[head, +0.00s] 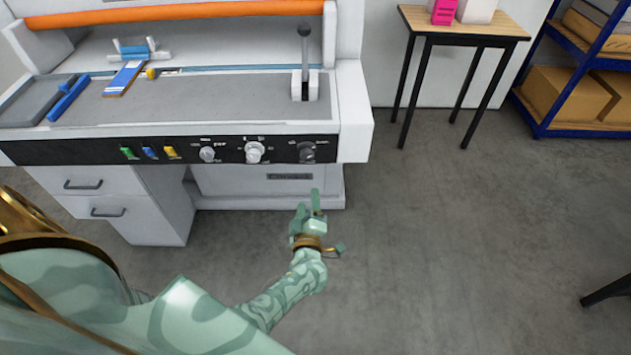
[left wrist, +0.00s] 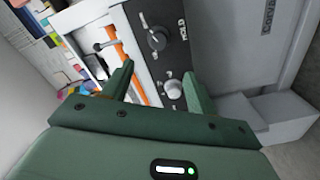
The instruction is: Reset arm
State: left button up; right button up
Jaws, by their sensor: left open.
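My left gripper (head: 311,205) is in front of the white machine's lower cabinet, below the control panel. It is empty, with its fingers apart. In the left wrist view my left gripper (left wrist: 158,85) shows two green fingers with a gap between them, pointing toward the machine's knobs and panel. My left arm reaches in from the lower left of the head view. My right gripper is not in view.
A white machine (head: 355,110) with a black knob panel (head: 190,152) and upright lever (head: 305,55) stands ahead. A wooden-topped table (head: 470,27) and blue shelf (head: 560,55) with cardboard boxes stand right. Grey floor (head: 450,240) is open at right.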

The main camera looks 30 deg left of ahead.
pick_arm(q)
jog(key=s+d+f+m+g+h, duration=0.2)
jog(key=d+f+m+h, duration=0.6)
jog(key=f+m, duration=0.2)
jog(key=s+d+f+m+g+h, duration=0.2)
jog(key=s+f+m+g, duration=0.3)
jog(key=s+f, duration=0.6)
jog(key=s+a+f+m+g, duration=0.2)
jog(key=s, duration=0.9)
jog(key=s+a+f+m+g, duration=0.2)
jog(key=s+f+g, duration=0.1)
jog(key=s, duration=0.9)
jog(key=s+a+f+m+g, duration=0.2)
jog(key=s+m, duration=0.1)
jog(key=s, duration=0.8)
jog(key=shift+s+f+g+y, duration=0.2)
jog(key=shift+g+y, duration=0.2)
